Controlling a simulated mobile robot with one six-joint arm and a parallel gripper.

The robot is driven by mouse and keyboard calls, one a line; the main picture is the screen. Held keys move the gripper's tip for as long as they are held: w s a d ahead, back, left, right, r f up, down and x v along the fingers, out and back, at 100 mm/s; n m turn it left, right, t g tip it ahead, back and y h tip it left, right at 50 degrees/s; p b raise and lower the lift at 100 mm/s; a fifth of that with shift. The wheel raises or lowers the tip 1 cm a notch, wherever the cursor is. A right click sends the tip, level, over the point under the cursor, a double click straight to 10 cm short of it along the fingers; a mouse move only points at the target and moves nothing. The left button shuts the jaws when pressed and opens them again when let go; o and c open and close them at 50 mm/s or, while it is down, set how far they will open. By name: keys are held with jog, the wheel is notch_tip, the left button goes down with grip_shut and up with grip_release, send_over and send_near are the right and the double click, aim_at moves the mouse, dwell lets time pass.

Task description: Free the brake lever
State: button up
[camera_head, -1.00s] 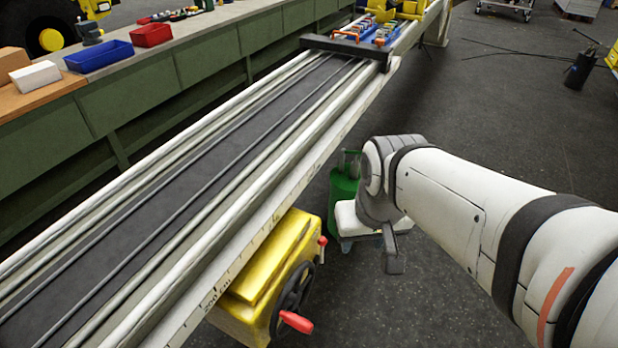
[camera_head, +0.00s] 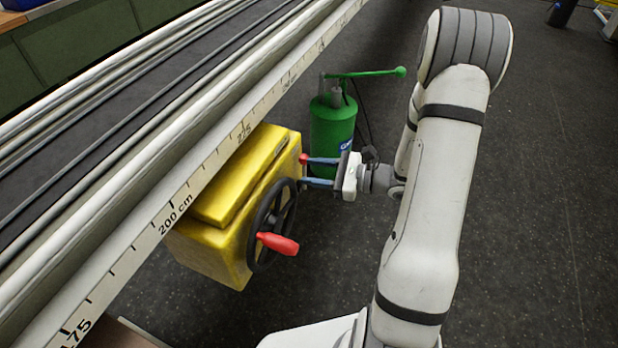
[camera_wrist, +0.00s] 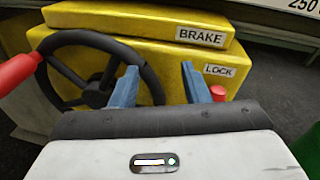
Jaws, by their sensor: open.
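The yellow brake box (camera_head: 225,190) hangs under the rail's side, with labels BRAKE and LOCK readable in the wrist view (camera_wrist: 120,18). The brake lever's red knob (camera_head: 303,159) shows at the box's right side; it also shows in the wrist view (camera_wrist: 217,92), just below the LOCK label. Its shaft is mostly hidden. My gripper (camera_head: 306,171) is open and empty, its blue fingers pointing at the box face. In the wrist view my gripper (camera_wrist: 158,72) has the knob to the right of its right finger, not between the fingers. I cannot tell whether they touch.
A black handwheel (camera_head: 270,222) with a red handle (camera_head: 278,243) sits on the box front, left of my fingers in the wrist view. A green cylinder (camera_head: 332,135) with a green lever (camera_head: 370,73) stands behind the gripper. The long scaled rail (camera_head: 180,200) runs above.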

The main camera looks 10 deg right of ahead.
aim_at(304, 173)
jog(key=w+d+f+m+t+h+b, duration=0.2)
jog(key=w+d+f+m+t+h, duration=0.15)
jog(key=d+f+m+t, duration=0.35)
jog(key=w+a+f+n+g+b, duration=0.1)
jog(key=w+a, duration=0.4)
jog(key=a, duration=0.1)
jog(key=shift+w+f+g+y, duration=0.15)
jog(key=shift+w+g+y, duration=0.15)
jog(key=shift+y, duration=0.15)
grip_shut()
